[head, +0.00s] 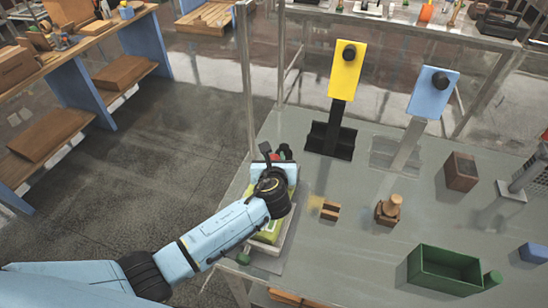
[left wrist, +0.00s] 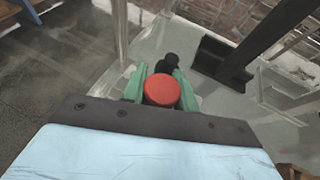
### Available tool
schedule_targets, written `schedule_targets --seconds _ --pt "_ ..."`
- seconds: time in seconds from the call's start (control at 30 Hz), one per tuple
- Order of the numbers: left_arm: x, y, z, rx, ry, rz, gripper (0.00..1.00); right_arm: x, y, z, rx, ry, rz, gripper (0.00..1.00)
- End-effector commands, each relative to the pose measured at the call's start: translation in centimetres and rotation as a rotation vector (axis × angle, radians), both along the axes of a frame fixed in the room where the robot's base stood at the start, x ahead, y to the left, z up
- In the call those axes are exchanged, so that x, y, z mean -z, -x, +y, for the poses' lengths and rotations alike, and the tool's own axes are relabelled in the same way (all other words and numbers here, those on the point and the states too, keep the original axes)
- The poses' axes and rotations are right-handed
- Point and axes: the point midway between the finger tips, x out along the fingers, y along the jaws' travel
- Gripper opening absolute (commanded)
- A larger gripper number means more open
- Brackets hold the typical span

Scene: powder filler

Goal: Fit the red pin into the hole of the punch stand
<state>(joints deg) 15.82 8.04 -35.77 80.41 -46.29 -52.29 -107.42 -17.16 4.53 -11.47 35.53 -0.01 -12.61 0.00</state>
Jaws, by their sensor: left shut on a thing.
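My left gripper (head: 278,160) is at the table's left edge in the head view, mostly hidden by its own wrist. In the left wrist view its green fingers (left wrist: 161,86) are shut on the red pin (left wrist: 162,91), whose round red top faces the camera. A bit of red (head: 285,152) shows beside the gripper in the head view. A dark rounded part (left wrist: 168,63) lies just beyond the pin. A yellow-green block (head: 268,230) on a pale base lies under my left arm. I cannot tell which thing is the punch stand, and no hole shows. My right gripper is out of view.
A yellow panel (head: 346,70) and a blue panel (head: 433,92) stand on posts at the back. A small wooden block (head: 330,210), a wooden piece (head: 388,210), a brown box (head: 461,172) and a green bin (head: 440,282) stand to the right. A metal post (head: 244,75) rises near the left edge.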

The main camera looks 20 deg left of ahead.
Motion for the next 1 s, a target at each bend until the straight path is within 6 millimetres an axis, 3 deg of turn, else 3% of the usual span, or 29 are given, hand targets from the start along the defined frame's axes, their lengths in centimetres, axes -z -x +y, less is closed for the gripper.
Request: schedule_targets --seconds 1.0 --pt "1.5 0.0 0.0 0.001 0.000 -0.001 0.06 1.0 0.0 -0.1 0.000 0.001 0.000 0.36"
